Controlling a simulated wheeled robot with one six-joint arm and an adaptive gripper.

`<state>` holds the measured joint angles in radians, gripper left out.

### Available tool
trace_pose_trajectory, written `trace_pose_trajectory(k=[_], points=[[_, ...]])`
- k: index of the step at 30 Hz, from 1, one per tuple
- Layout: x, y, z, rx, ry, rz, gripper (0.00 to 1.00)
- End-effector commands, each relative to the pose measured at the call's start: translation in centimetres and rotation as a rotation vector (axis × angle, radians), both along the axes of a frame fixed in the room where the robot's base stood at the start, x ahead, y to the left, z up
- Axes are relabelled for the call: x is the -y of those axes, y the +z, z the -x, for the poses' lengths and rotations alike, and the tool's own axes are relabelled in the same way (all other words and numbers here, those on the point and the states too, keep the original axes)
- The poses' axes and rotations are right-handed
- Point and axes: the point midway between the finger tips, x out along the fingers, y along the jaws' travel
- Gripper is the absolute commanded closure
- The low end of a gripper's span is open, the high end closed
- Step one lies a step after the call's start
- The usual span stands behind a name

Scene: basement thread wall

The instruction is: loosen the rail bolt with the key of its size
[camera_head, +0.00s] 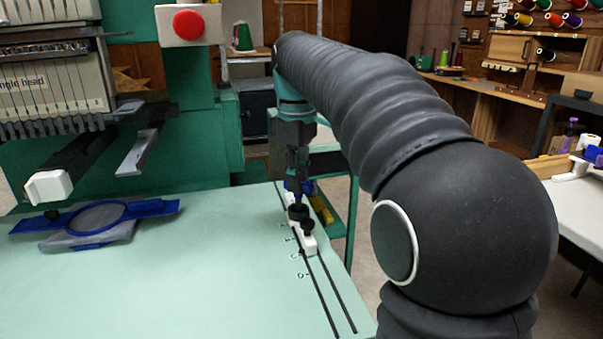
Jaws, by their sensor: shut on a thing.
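My gripper (298,168) points down above the right part of the pale green table and is shut on a small blue piece (307,187), which appears to be a key's handle. The key's shaft and tip are too small to make out. Just below is a white block (308,243) on the slotted rail (322,287), with a dark round piece (298,212) and a black knob (307,227) on top. The dark round piece may be the rail bolt. I cannot tell whether the key touches it.
A yellow piece (322,208) lies on a green stand beyond the table's right edge. A blue hoop frame (98,217) lies at the table's left, below the embroidery machine (50,85). The table's front middle is clear. Thread spools (540,18) hang at the back right.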

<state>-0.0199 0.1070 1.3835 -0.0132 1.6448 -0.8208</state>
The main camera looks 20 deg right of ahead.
Motion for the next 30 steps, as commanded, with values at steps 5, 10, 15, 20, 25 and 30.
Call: trace_pose_trajectory(k=[5, 10, 15, 20, 25, 30], points=[[0.06, 0.01, 0.00, 0.001, 0.168, 0.002, 1.00], [0.06, 0.02, 0.02, 0.001, 0.365, 0.001, 1.00], [0.06, 0.02, 0.04, 0.001, 0.561, 0.002, 1.00], [0.07, 0.02, 0.05, 0.001, 0.746, 0.001, 1.00], [0.07, 0.02, 0.06, 0.001, 0.861, 0.001, 0.65], [0.04, 0.01, 0.06, 0.001, 0.859, 0.001, 0.51]])
